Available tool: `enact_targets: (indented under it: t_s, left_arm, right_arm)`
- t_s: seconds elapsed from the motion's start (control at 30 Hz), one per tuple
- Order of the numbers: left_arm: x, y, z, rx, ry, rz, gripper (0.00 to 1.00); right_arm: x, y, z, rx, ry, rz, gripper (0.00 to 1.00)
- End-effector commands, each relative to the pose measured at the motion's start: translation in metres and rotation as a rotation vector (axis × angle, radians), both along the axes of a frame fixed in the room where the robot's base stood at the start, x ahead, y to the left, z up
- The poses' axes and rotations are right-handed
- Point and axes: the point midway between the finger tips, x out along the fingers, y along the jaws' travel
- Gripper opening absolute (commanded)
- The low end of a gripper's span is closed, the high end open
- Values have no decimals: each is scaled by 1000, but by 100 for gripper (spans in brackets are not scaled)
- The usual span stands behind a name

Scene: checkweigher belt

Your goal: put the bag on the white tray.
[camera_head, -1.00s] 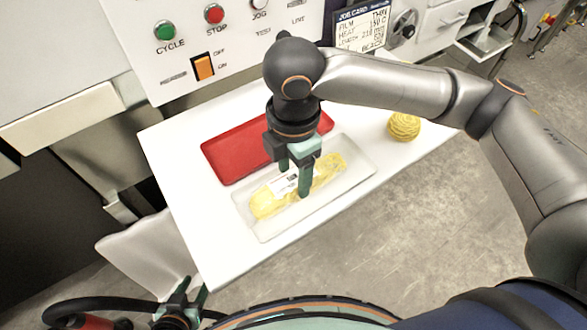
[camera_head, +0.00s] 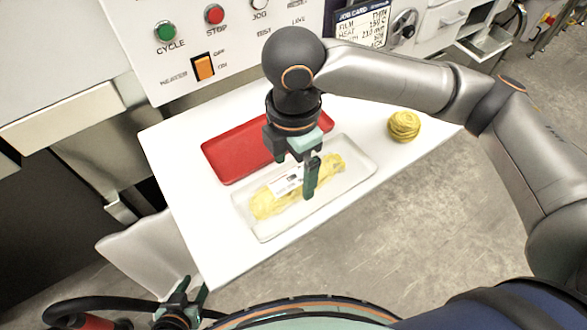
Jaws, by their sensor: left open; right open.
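The bag (camera_head: 267,204), clear with yellow pasta inside and a white label, lies on the white tray (camera_head: 266,235) at the front of the white table. My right gripper (camera_head: 296,180) is open just above the bag and hides part of it; I cannot tell whether a fingertip touches it. My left gripper (camera_head: 183,297) is open at the bottom left, low beside the table's front corner and away from the tray.
A red tray (camera_head: 222,161) lies behind the white tray. A yellow pasta nest (camera_head: 404,125) sits at the table's right. A control panel (camera_head: 230,35) with buttons stands behind. The table's left part is clear.

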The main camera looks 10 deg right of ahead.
Motion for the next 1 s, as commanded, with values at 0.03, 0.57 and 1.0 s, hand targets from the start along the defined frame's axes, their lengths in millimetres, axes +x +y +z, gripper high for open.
enact_targets:
  t_s: [0.03, 0.57, 1.0]
  left_arm:
    - [0, 0, 2, 0, 0, 0, 50]
    - [0, 0, 11, 0, 0, 0, 50]
    - [0, 0, 11, 0, 1, 0, 50]
  right_arm:
    - [1, 1, 11, 3, -4, 1, 93]
    - [0, 0, 104, 0, -1, 0, 93]
    - [0, 1, 108, 1, 0, 0, 93]
